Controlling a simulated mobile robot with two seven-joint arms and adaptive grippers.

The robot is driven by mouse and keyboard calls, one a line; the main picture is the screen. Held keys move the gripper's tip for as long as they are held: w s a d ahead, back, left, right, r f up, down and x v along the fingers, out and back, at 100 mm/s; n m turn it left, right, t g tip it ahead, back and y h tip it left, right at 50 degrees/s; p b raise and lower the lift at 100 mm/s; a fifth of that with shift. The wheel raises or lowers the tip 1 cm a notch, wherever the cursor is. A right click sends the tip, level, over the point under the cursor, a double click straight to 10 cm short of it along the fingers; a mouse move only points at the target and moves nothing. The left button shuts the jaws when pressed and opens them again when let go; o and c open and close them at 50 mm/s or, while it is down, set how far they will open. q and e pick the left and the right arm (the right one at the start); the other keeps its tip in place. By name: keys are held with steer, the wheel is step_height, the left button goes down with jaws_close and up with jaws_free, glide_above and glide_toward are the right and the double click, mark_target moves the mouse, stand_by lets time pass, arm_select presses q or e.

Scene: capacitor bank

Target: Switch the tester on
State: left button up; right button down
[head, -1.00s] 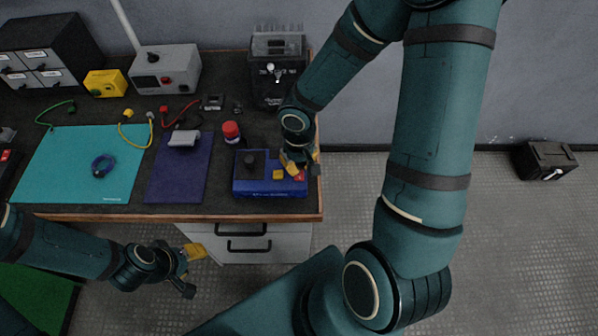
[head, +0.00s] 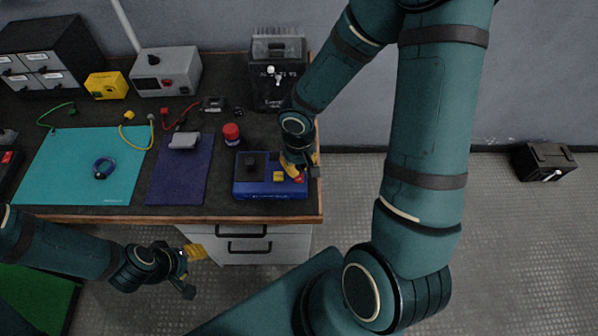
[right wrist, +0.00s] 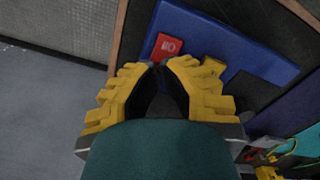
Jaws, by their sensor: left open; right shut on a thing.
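In the right wrist view the red switch (right wrist: 167,46) bears white marks and lies just beyond my fingertips. My right gripper (head: 295,173) is low over the box's right end. Its fingertips (right wrist: 160,64) are closed together at the switch's near edge; what is between them is hidden, and contact is unclear. My left gripper (head: 192,271) is open and empty in front of the bench.
A red-topped cylinder (head: 232,134) stands behind the box, and a dark clear-topped unit (head: 278,85) behind that. A purple mat (head: 180,185) and teal mat (head: 75,165) lie to the left. A grey box (head: 165,72) stands at the back. The bench's right edge is close to my right gripper.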

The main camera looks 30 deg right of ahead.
steer(key=shift+r+p, duration=2.05)
steer(key=shift+r, duration=1)
arm_select(q)
step_height(320, 180, up, 4)
steer(key=shift+r, duration=0.25)
